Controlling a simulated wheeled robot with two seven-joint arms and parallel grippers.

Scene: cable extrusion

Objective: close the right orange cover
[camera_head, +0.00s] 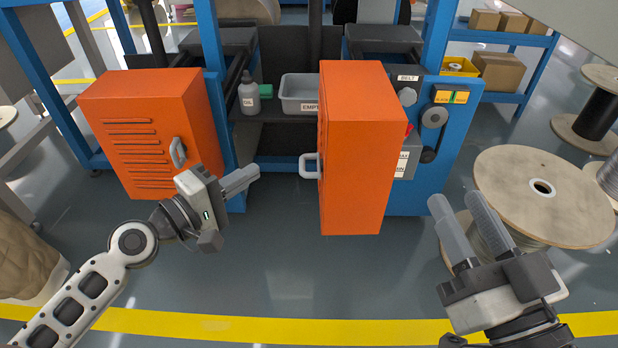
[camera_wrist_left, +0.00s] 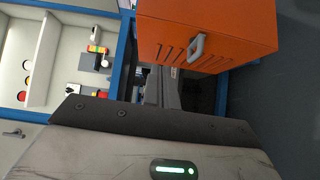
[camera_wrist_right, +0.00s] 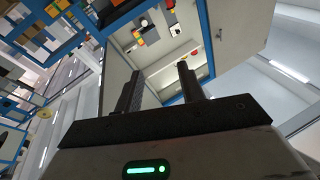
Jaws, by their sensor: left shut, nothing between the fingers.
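The right orange cover (camera_head: 362,150) stands swung out towards me at the blue machine frame. Its grey handle (camera_head: 310,165) sticks out on its left side. My left gripper (camera_head: 248,178) is shut and empty, to the left of that handle and apart from it. My right gripper (camera_head: 457,202) is open and empty, to the right of the cover and apart from it. Its two spread fingers also show in the right wrist view (camera_wrist_right: 160,70). An orange cover with slots and a handle (camera_wrist_left: 198,48) shows in the left wrist view; I cannot tell which cover it is.
The left orange cover (camera_head: 150,125) with its handle is left of my left gripper. A grey bin (camera_head: 299,88) and a bottle (camera_head: 249,98) stand between the covers. A wooden cable spool (camera_head: 530,190) stands by my right gripper. The floor before the covers is clear.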

